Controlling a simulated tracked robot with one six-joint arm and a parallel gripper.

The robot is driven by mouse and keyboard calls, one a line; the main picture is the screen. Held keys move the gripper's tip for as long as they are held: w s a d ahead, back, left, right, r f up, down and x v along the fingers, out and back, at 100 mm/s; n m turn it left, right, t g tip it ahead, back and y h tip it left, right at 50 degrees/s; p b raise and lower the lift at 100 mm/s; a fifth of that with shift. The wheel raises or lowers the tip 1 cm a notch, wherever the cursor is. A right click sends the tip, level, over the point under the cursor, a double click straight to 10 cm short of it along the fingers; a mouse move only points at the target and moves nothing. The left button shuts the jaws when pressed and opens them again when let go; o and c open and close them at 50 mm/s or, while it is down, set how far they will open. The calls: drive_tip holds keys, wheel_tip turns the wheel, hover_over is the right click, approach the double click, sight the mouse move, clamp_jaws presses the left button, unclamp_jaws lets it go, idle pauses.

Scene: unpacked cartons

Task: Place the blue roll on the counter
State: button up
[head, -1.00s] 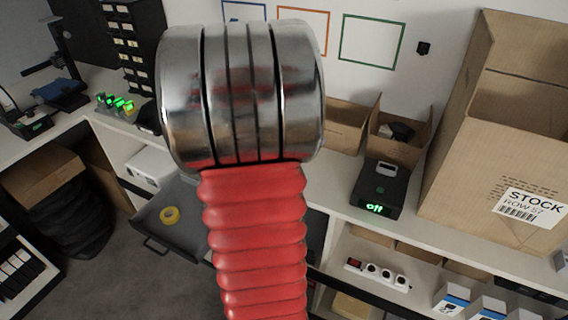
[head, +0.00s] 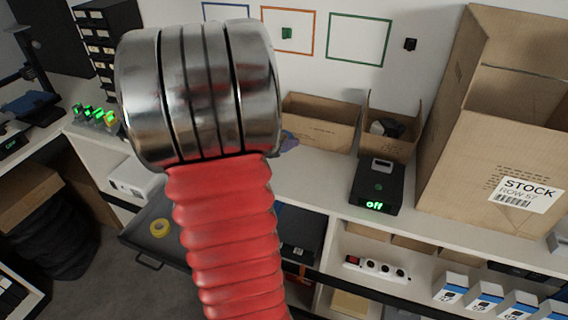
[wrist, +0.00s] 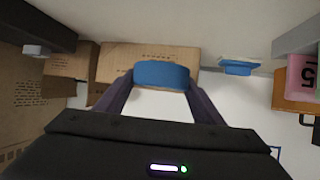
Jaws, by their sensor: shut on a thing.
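The blue roll (wrist: 162,75) is in the wrist view, held between the two dark fingers of my gripper (wrist: 161,88). My gripper is shut on it. The white counter (head: 318,186) runs along the wall in the head view. It also shows at the top of the wrist view (wrist: 190,24), beyond the roll. I cannot tell how high the roll is above it. In the head view my own arm fills the middle left, and neither the gripper nor the roll can be made out there.
Open cartons (head: 320,122) stand at the counter's back, with a large STOCK carton (head: 480,155) at the right. A black device reading "off" (head: 376,187) sits near the front edge. A yellow ring (head: 160,228) lies in an open drawer (head: 135,230). Some counter left of the device is clear.

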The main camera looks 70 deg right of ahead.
hover_over(280, 166)
drive_tip(key=shift+f, duration=2.15)
drive_tip(key=shift+f, duration=2.1)
drive_tip(key=shift+f, duration=0.1)
drive_tip(key=o, duration=1.1)
drive_tip(key=shift+c, duration=0.2)
drive_tip(key=v, duration=1.2)
drive_tip(key=shift+w, duration=0.15)
